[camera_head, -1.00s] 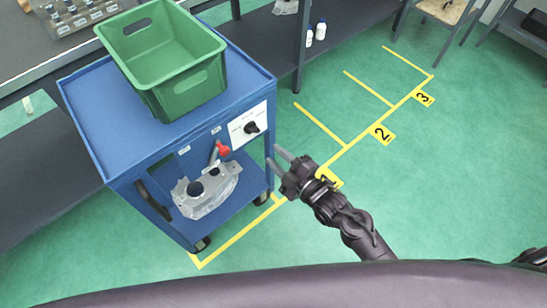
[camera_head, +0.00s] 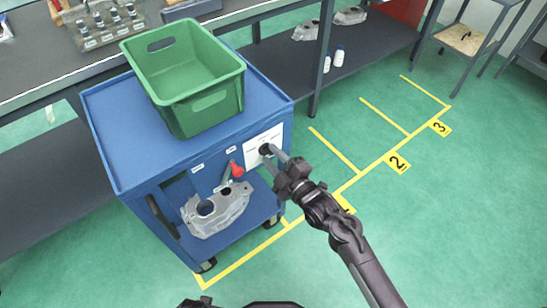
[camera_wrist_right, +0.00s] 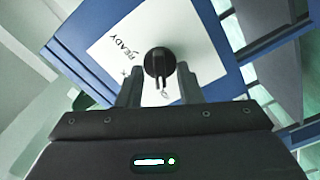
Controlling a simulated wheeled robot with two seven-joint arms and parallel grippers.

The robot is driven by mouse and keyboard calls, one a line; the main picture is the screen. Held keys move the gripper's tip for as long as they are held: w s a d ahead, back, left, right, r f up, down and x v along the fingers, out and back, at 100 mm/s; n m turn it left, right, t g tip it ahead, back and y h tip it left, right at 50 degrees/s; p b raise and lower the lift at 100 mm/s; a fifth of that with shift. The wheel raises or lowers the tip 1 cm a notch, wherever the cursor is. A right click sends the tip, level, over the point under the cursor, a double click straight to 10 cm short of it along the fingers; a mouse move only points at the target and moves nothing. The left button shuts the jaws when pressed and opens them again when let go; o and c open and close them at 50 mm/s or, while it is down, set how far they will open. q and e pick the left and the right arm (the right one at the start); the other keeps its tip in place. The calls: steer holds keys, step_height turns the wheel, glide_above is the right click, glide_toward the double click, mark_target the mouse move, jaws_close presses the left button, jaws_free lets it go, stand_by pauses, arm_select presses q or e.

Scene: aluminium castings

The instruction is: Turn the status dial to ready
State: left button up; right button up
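The status dial (camera_head: 265,150) is a black knob on a white panel (camera_head: 254,157) on the blue cart's side. In the right wrist view the dial (camera_wrist_right: 160,62) has its grip ridge pointing down the picture, and the word READY is printed to its upper left. Other printing below is partly hidden or too small to read. My right gripper (camera_head: 275,161) is open at the panel. In the wrist view its fingers (camera_wrist_right: 159,82) stand on either side of the dial, with a narrow gap showing.
The blue cart (camera_head: 118,150) carries a green crate (camera_head: 205,103) on top and a grey casting (camera_head: 217,211) on its lower shelf. A red-handled lever (camera_head: 237,169) is left of the panel. Workbenches stand behind. The green floor with yellow lines is clear at right.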

jaws_close()
